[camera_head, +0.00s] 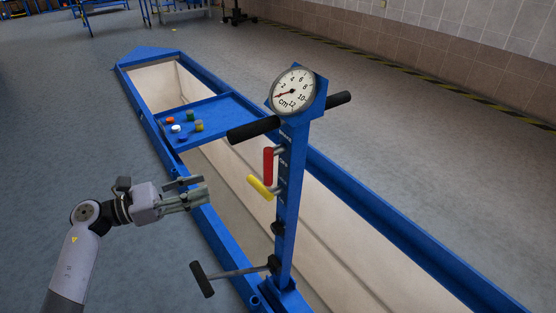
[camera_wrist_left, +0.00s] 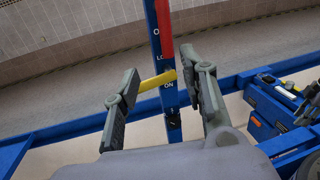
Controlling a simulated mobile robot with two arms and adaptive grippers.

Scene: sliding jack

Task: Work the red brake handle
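The red brake handle (camera_head: 268,167) hangs roughly upright on the side of the blue jack column (camera_head: 290,200). A yellow handle (camera_head: 261,187) sits just below it, tilted. My left gripper (camera_head: 197,190) is open and empty, to the left of both handles and apart from them. In the left wrist view, the red handle (camera_wrist_left: 163,18) shows at the top, cut off by the frame edge. The yellow handle (camera_wrist_left: 156,81) appears between the spread fingers of the left gripper (camera_wrist_left: 168,78), with the column beyond.
A round gauge (camera_head: 292,91) tops the column, with black grips on both sides. A lower lever with a black grip (camera_head: 202,279) sticks out left near the column's foot. A blue tray (camera_head: 215,118) with several coloured caps spans the blue-framed pit. Grey floor at left is clear.

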